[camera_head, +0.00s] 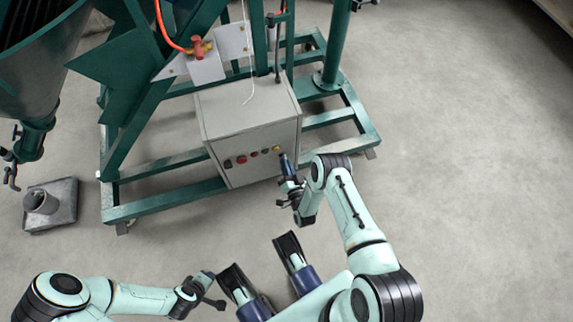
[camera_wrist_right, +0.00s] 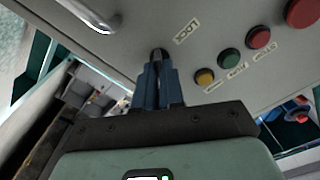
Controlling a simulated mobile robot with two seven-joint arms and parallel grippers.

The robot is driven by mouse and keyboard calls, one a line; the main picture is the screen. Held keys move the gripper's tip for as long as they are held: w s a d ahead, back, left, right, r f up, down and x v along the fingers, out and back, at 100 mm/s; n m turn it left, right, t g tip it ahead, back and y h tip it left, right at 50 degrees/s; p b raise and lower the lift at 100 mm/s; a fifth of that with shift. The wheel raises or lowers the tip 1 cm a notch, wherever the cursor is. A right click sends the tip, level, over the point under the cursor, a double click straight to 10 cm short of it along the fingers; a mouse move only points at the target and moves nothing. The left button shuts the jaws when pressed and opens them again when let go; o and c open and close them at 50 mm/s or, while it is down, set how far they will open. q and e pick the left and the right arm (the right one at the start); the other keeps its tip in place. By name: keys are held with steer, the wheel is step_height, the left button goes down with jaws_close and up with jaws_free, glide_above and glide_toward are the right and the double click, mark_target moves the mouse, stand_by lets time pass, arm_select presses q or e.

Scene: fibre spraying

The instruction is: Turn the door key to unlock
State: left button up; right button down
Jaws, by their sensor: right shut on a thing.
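The grey control box (camera_head: 222,105) stands in the green frame, with its front panel facing me. My right gripper (camera_head: 285,163) is at the right end of that panel. In the right wrist view, its blue fingers (camera_wrist_right: 159,72) are shut on a small dark key (camera_wrist_right: 158,54) at the panel, beside a label reading LOCK (camera_wrist_right: 187,31). The fingers hide most of the key, so its angle cannot be told. My left gripper (camera_head: 207,280) is low in the head view, away from the box; its jaws are too small to read.
A yellow button (camera_wrist_right: 205,77), a green button (camera_wrist_right: 229,61) and a red button (camera_wrist_right: 258,37) sit close to the right of the fingers. A metal handle (camera_wrist_right: 95,15) is at upper left. Green frame beams (camera_head: 160,205) surround the box. The floor at right is clear.

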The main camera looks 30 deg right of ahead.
steer(key=shift+m, duration=3.4)
steer(key=c, duration=1.2)
jaws_free()
steer(key=shift+c, duration=0.2)
steer(key=shift+f, duration=0.1)
